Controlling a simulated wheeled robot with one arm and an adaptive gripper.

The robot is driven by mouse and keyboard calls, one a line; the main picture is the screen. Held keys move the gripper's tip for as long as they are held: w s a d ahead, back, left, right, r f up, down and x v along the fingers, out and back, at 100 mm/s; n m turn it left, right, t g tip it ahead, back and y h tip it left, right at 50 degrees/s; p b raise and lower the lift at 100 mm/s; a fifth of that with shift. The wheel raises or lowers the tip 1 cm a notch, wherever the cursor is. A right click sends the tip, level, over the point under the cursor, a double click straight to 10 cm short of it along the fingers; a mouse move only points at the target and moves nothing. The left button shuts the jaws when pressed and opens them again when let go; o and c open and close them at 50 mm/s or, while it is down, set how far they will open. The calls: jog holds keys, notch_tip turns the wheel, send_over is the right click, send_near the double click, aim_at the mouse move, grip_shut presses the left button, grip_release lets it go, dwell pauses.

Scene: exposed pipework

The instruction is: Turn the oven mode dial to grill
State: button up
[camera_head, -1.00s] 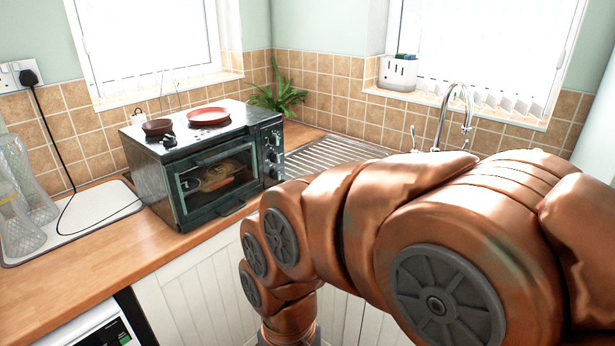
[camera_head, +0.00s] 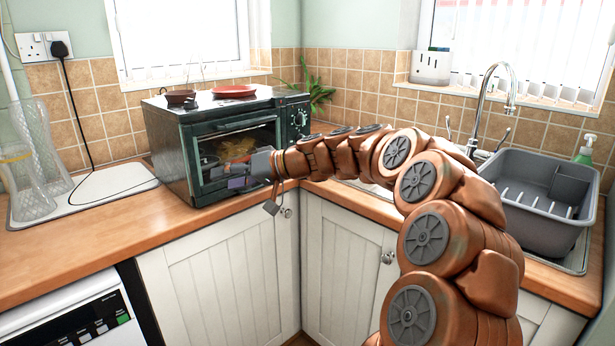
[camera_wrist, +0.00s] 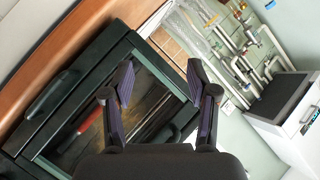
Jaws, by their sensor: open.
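The oven (camera_head: 172,150) is a small dark countertop unit with a glass door. Its control panel (camera_head: 299,128) is on the right of its front and carries several round dials (camera_head: 300,115). Their markings are too small to read, so I cannot tell which is the mode dial or where it points. My gripper (camera_head: 238,183) is in front of the door's lower part, left of and below the dials. In the wrist view my gripper (camera_wrist: 160,64) is open and empty, with the oven door and its dark handle (camera_wrist: 52,94) beyond the fingers. No dial shows there.
A red plate (camera_head: 234,91) and a brown bowl (camera_head: 180,96) sit on the oven. A grey basin (camera_head: 545,195) is by the tap (camera_head: 490,100) at right. The wooden counter (camera_head: 110,225) is clear in front.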

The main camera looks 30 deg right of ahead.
jog(key=w+d+f+m+t+h+b, duration=0.1)
jog(key=w+d+f+t+h+b, duration=0.1)
jog(key=d, duration=0.8)
jog(key=w+d+f+m+t+h+b, duration=0.2)
jog(key=d+t, duration=0.1)
jog(key=d, duration=0.8)
jog(key=w+d+f+m+t+h+b, duration=0.2)
jog(key=w+d+f, duration=0.1)
jog(key=d, duration=0.7)
jog(key=shift+d+t+h, duration=0.3)
jog(key=shift+t, duration=0.1)
jog(key=shift+x, duration=3.9)
grip_shut()
